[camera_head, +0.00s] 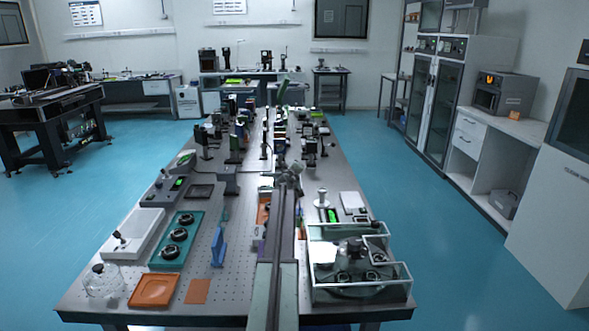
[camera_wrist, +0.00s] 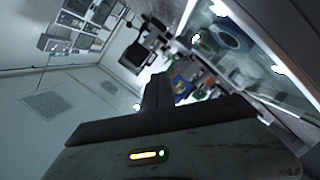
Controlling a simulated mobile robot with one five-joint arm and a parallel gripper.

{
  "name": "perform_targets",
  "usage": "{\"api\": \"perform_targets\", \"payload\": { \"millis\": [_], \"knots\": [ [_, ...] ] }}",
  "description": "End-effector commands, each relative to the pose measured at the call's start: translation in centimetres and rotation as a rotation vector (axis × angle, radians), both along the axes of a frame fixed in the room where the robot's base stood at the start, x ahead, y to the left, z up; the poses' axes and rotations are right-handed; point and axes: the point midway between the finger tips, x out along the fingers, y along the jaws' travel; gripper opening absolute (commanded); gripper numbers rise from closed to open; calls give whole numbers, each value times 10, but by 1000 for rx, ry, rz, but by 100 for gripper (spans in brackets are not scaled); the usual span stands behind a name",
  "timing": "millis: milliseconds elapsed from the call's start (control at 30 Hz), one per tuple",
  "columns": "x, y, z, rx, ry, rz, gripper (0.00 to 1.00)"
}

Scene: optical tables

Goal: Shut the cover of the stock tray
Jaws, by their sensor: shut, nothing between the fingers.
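A clear-walled tray with pale rims (camera_head: 362,293) stands at the near right of the optical table, with several dark round parts in it. I take it for the stock tray. Pale framed edges rise at its back, but I cannot tell clearly which part is the cover or how far it stands open. My gripper (camera_head: 291,168) is at the far end of my arm, left of the tray and beyond it, above the table. In the wrist view my gripper (camera_wrist: 158,92) is shut and empty. A bright-edged clear panel (camera_wrist: 268,55) shows at the upper right there, with a round part behind it.
Left of my arm are a green tray with round parts (camera_head: 155,257), an orange tray (camera_head: 154,290), a blue upright piece (camera_head: 218,247) and a glass jar (camera_head: 103,281). A white knobbed piece (camera_head: 322,198) stands behind the clear tray. Optical mounts crowd the far table.

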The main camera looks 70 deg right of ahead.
Motion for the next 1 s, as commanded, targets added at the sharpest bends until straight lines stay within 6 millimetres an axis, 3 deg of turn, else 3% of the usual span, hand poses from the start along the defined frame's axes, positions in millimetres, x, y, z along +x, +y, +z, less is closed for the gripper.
{"api": "perform_targets", "payload": {
  "millis": [333, 567, 800, 1000],
  "knots": [
    [3, 1, 9, 0, 0, 3, 0],
    [7, 2, 48, 0, 0, 6, 0],
    [-18, 66, 59, 0, 0, 5, 0],
    [-28, 93, 65, 0, -1, 5, 0]
  ]
}}
